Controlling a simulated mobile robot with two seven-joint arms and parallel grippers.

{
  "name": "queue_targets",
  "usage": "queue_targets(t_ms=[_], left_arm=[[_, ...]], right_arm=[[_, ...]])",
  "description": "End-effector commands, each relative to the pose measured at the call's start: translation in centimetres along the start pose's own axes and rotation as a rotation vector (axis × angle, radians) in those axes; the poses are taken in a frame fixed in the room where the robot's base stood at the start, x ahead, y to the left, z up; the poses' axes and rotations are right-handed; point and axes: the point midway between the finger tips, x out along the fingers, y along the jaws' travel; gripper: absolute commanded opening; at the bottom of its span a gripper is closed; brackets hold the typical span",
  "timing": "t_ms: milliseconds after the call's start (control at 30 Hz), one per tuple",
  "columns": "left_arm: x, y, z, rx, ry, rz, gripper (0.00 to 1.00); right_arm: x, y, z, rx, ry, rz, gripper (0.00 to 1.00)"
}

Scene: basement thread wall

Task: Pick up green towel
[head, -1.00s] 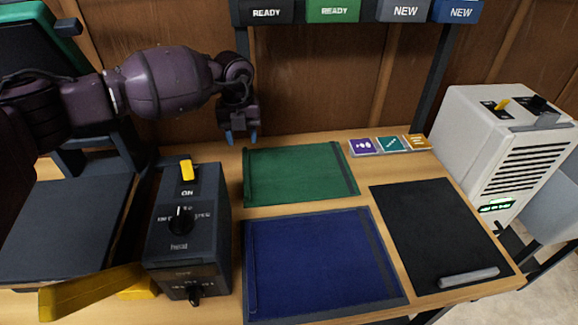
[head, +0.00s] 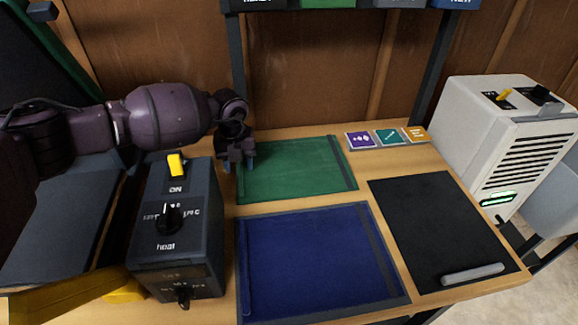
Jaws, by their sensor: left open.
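The green towel (head: 300,171) lies flat on the wooden table, behind a blue towel (head: 315,265). A darker strip runs along its right edge. My left gripper (head: 238,163) points down at the towel's back left corner, with its blue fingertips apart and nothing seen between them. The fingers are at or just above the towel's left edge; I cannot tell whether they touch it. The gripper hides that corner. My right gripper is not in view.
A dark control box (head: 180,230) with a yellow switch stands left of the towels. A black mat (head: 440,225) with a grey bar (head: 473,274) lies right. Small coloured cards (head: 389,137) lie behind it. A white vented machine (head: 505,140) stands far right.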

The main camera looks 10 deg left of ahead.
Motion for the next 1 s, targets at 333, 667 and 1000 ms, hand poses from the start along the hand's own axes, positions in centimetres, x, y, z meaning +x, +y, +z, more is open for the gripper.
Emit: queue_targets(t_ms=[333,667,1000], left_arm=[[0.0,0.0,0.1,0.0,-0.003,-0.002,0.3],[-0.1,0.0,0.1,0.0,-0.004,-0.002,0.0],[-0.8,0.2,0.2,-0.001,-0.006,-0.002,0.0]], right_arm=[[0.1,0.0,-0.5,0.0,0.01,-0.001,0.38],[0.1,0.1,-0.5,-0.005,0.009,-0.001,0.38],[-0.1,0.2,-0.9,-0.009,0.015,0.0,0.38]])
